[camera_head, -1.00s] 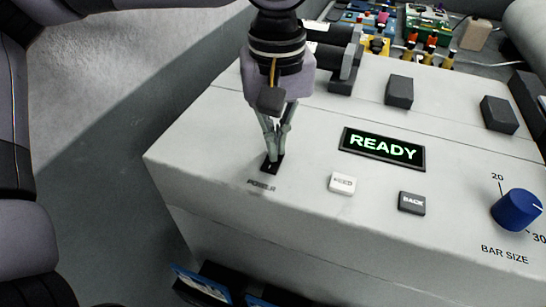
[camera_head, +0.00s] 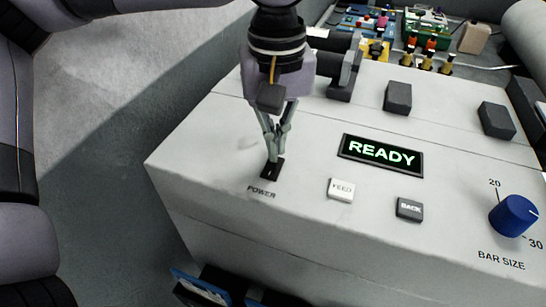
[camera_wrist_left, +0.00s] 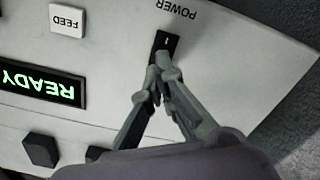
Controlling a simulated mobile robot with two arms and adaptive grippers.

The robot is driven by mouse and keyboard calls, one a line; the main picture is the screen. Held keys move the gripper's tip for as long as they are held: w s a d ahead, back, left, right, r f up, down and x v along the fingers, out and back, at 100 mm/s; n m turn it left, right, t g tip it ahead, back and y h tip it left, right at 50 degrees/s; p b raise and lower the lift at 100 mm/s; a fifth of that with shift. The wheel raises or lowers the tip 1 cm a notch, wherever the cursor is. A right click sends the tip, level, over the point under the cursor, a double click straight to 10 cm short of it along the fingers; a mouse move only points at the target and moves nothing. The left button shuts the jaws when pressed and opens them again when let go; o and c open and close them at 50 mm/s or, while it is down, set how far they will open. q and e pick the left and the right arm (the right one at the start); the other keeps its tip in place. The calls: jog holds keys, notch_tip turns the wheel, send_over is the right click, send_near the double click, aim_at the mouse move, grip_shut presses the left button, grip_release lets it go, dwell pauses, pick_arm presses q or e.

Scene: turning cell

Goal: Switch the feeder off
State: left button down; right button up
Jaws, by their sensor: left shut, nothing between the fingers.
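The feeder (camera_head: 230,140) is a light grey box with a sloping top. Its black POWER switch (camera_head: 271,170) sits near the front left corner, and the label is in front of it. The switch also shows in the left wrist view (camera_wrist_left: 167,42). The display (camera_head: 381,155) reads READY in green. My left gripper (camera_head: 273,158) is shut and empty, its fingertips at the far end of the switch. They cover part of it, and I cannot tell whether they touch it. In the left wrist view the shut fingertips (camera_wrist_left: 160,70) overlap the switch's near end. My right gripper is not in view.
A white FEED button (camera_head: 341,190), a grey BACK button (camera_head: 409,209) and a blue BAR SIZE knob (camera_head: 514,215) lie to the right. Two dark blocks (camera_head: 398,95) (camera_head: 497,120) stand farther back. Open floor (camera_head: 110,140) lies left of the feeder.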

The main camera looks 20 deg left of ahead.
pick_arm(q)
jog(key=shift+r+p, duration=1.35)
jog(key=shift+r, duration=1)
